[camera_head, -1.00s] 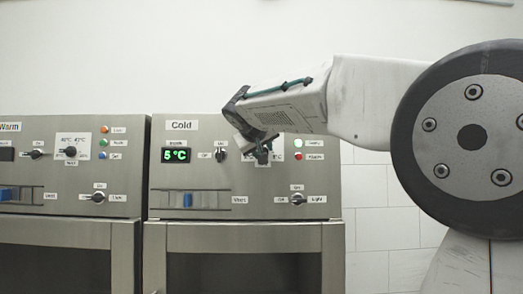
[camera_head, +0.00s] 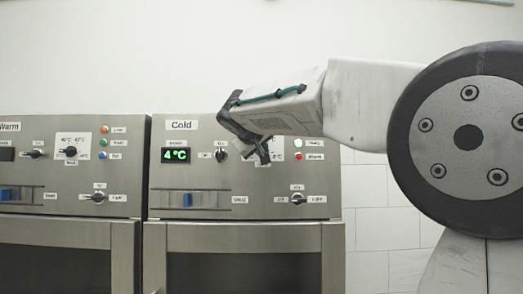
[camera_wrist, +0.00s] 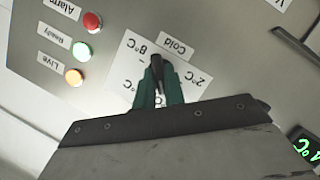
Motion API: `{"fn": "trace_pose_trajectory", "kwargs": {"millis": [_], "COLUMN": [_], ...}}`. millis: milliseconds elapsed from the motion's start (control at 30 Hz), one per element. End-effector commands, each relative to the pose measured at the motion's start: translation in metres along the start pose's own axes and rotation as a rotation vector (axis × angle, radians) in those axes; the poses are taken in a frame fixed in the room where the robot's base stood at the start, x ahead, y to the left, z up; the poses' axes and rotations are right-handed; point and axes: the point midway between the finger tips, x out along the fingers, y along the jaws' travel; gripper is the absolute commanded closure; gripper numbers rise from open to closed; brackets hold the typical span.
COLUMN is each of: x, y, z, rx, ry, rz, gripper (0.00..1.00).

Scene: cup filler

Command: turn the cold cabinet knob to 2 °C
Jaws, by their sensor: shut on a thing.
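The cold cabinet (camera_head: 240,206) has a steel front panel with a "Cold" label. Its green display (camera_head: 176,155) reads 4 °C. The temperature knob (camera_wrist: 157,65) is small and black on a white dial card (camera_wrist: 130,63) with 8 °C and 2 °C marks; the card is seen upside down in the wrist view. My gripper (camera_wrist: 159,88) is shut on this knob, its green fingers on either side. In the head view my gripper (camera_head: 263,152) covers most of the knob and dial card.
Beside the dial are a green Ready lamp (camera_head: 298,142) and a red Alarm lamp (camera_head: 298,156). Other black knobs (camera_head: 221,155) and a light knob (camera_head: 298,199) sit close by. The warm cabinet (camera_head: 70,205) stands to the left.

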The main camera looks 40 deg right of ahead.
Motion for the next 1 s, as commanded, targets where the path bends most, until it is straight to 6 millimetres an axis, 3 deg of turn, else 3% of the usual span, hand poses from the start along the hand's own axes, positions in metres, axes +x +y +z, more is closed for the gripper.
{"fn": "trace_pose_trajectory", "kwargs": {"millis": [600, 1000], "x": [0.0008, 0.0014], "y": [-0.006, -0.0072], "z": [0.0017, 0.0034], "rx": [-0.525, -0.75], "ry": [-0.001, -0.002], "rz": [0.216, 0.308], "gripper": [1.0, 1.0]}}
